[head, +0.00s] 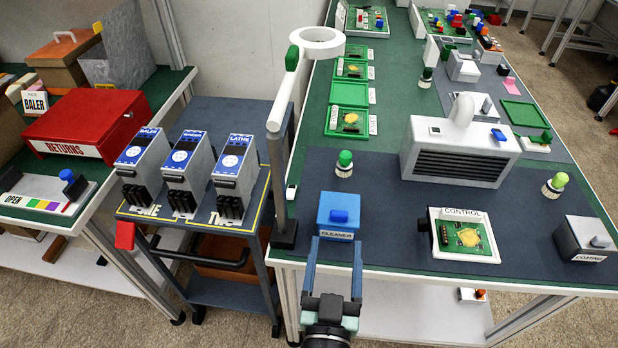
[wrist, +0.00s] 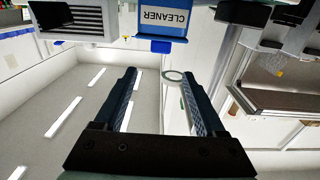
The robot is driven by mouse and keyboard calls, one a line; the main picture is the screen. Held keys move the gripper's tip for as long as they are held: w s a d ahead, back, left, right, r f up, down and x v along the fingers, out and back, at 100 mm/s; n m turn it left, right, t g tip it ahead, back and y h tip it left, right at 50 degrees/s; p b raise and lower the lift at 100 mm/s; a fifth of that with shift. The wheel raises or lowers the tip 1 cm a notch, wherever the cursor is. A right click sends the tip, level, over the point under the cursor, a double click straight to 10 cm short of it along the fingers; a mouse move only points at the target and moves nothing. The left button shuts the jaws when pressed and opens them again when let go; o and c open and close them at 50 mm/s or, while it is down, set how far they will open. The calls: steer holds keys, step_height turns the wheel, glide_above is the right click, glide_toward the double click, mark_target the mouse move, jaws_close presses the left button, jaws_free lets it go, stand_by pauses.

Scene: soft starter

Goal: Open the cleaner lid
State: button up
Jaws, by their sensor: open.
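The blue cleaner box (head: 337,228) stands near the front edge of the table, with a CLEANER label on its front. Its blue lid (head: 340,201) looks shut and has a darker blue knob (head: 339,216) on top. In the wrist view the cleaner box (wrist: 165,22) is at the top, its label upside down. My gripper (head: 335,243) is in front of the box at the table edge, fingers apart and pointing at it. In the wrist view my gripper (wrist: 158,72) is open with nothing between its fingers, and the box lies beyond the fingertips.
A pole with a white ring (head: 317,41) rises left of the box. A CONTROL tray (head: 484,257) with a green board and a COATING box (head: 585,238) stand to the right. A green-topped jar (head: 344,164) and a vented grey unit (head: 460,150) are behind.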

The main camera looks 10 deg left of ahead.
mark_target(339, 209)
steer(key=w, duration=0.4)
steer(key=w+p, duration=0.1)
steer(key=w, duration=0.3)
steer(key=w+f, duration=0.1)
steer(key=w, duration=0.3)
steer(key=shift+w, duration=0.15)
jaws_close()
stand_by(1.2)
